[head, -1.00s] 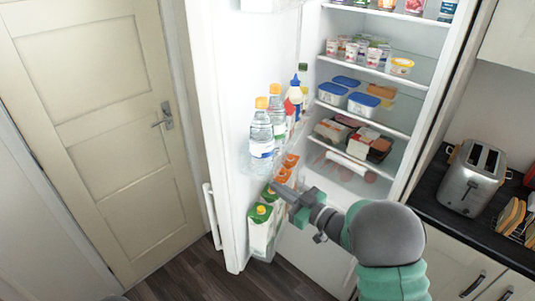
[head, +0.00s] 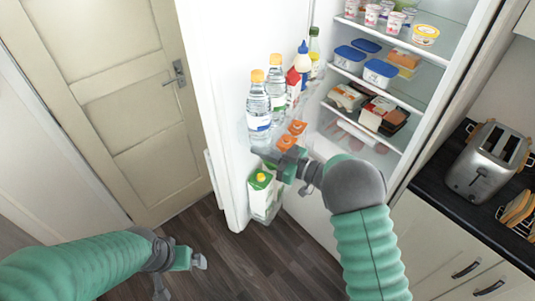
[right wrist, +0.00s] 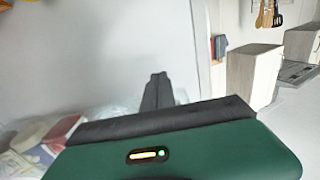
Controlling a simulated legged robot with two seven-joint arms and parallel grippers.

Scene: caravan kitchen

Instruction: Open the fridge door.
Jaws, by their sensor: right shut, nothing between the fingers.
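The white fridge door (head: 215,110) stands wide open, swung out to the left, with its inner side and loaded door shelves facing me. Part of its pale handle (head: 211,180) shows at the door's outer left edge.
The fridge interior (head: 380,80) holds yogurt cups, blue-lidded tubs and packages on shelves. A toaster (head: 487,160) stands on the dark counter at right. A closed beige room door (head: 110,110) is at left. Dark wooden floor (head: 235,260) lies clear below.

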